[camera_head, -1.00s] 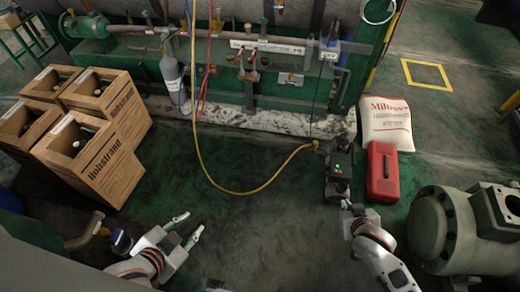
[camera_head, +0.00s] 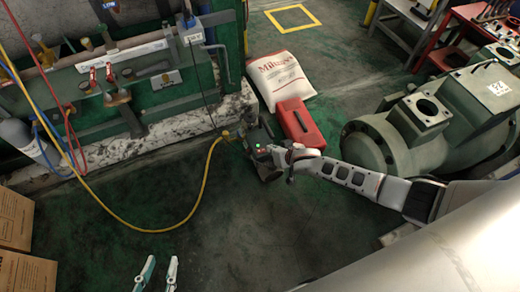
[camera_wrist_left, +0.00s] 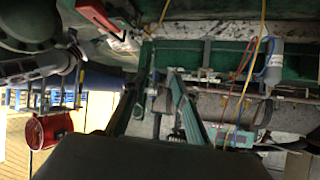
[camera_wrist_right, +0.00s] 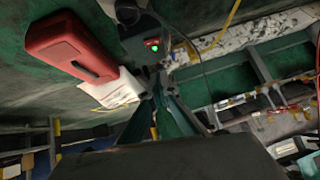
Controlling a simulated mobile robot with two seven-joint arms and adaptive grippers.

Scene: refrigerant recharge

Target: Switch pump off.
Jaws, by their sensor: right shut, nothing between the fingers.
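The pump (camera_head: 256,139) is a dark, boxy unit standing on the floor, with a lit green spot on it. A yellow hose (camera_head: 204,180) runs to it. In the right wrist view the pump (camera_wrist_right: 135,16) sits beyond the fingertips, with a green light (camera_wrist_right: 155,48) and a small red mark beside it. My right gripper (camera_head: 275,153) is at the pump's near side, shut and empty; whether it touches the pump I cannot tell. It also shows in the right wrist view (camera_wrist_right: 160,92). My left gripper (camera_head: 161,262) is open and empty, low in the head view, well away from the pump.
A red case (camera_head: 299,124) lies right of the pump, with a white sack (camera_head: 281,79) behind it. A large green machine (camera_head: 425,125) stands further right. The green frame (camera_head: 160,75) with pipes is behind. Cardboard boxes (camera_head: 22,270) are at left. The floor in front is clear.

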